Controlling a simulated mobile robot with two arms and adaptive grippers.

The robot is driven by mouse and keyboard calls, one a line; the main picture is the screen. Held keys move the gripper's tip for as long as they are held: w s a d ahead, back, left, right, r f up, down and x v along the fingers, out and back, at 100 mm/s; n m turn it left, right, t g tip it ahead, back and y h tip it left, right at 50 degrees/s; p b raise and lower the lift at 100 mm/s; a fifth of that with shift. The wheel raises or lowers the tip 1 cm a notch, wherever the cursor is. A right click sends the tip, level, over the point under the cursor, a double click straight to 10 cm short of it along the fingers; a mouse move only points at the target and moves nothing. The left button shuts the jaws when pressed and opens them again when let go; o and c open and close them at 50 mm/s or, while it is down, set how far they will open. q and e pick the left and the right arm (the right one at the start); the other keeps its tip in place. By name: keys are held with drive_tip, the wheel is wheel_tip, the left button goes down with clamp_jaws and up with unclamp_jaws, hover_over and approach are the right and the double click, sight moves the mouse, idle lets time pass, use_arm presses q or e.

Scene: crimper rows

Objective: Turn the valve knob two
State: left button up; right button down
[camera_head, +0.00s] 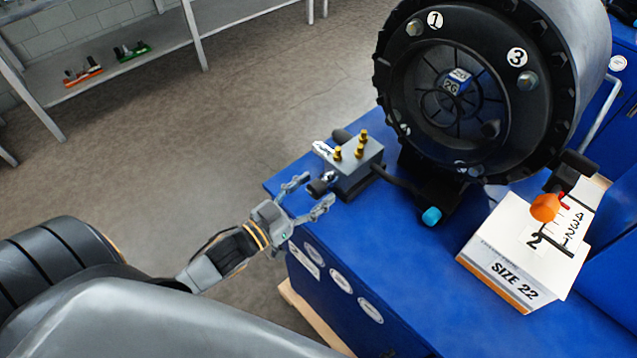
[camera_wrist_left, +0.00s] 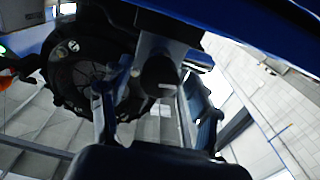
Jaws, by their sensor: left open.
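The valve is a grey block (camera_head: 357,165) with brass fittings on top, at the near left corner of the blue machine. Its black knob (camera_head: 317,188) sticks out toward my left gripper. My left gripper (camera_head: 320,190) is open, its two fingers pointing at the valve, with the knob in the gap near the fingertips. In the left wrist view the round dark knob (camera_wrist_left: 160,74) with a white mark shows ahead between the spread fingers. I cannot tell whether a finger touches it. My right gripper is not in view.
A big black drum head (camera_head: 460,90) with numbered bolts stands behind the valve. A white box labelled SIZE 22 (camera_head: 510,262) with an orange knob (camera_head: 545,207) sits to the right. A cyan-capped part (camera_head: 431,216) lies between. Open floor (camera_head: 200,150) is at left, before a shelf.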

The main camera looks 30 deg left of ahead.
use_arm(q)
drive_tip(key=shift+x, duration=0.9)
drive_tip(key=c, duration=1.2)
